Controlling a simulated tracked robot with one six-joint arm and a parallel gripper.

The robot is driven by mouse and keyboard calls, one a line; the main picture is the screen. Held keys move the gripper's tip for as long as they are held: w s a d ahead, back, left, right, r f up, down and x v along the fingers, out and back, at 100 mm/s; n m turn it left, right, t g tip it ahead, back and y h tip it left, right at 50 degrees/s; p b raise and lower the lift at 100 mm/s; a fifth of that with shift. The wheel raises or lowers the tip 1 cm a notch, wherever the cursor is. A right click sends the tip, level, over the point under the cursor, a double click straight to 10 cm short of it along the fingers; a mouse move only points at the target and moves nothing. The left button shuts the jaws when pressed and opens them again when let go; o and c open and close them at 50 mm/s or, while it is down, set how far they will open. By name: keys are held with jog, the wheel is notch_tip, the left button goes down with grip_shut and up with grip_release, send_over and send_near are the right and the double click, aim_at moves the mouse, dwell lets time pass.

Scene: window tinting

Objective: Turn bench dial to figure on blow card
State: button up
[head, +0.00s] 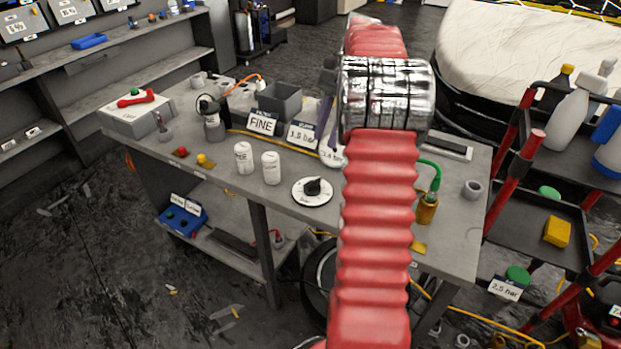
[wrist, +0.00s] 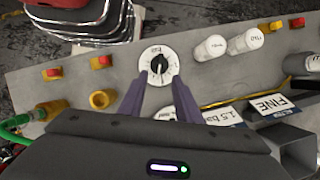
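The bench dial is a white disc with a black knob (head: 312,190), lying on the grey bench near its front edge. It also shows in the wrist view (wrist: 158,60), just beyond my fingertips. My gripper (wrist: 158,78) is open, its two purple-grey fingers apart with nothing between them. The fingertips appear close to the dial's near edge; I cannot tell if they touch it. A card reading "1.5 bar" (wrist: 222,115) and a card reading "FINE" (wrist: 272,105) stand on the bench. A "2.5 bar" card (head: 505,288) is at the cart. In the head view my arm hides part of the bench.
Two white bottles (head: 257,163) stand beside the dial. A grey bin (head: 279,100) is behind the cards. A brass fitting with a green hose (head: 427,207) and a grey cup (head: 472,189) are at the bench's right. A red-framed cart (head: 535,150) stands at far right.

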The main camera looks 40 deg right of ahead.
aim_at(310, 182)
jog(key=x, duration=1.3)
jog(key=shift+a+f, duration=0.2)
jog(key=shift+f, duration=0.1)
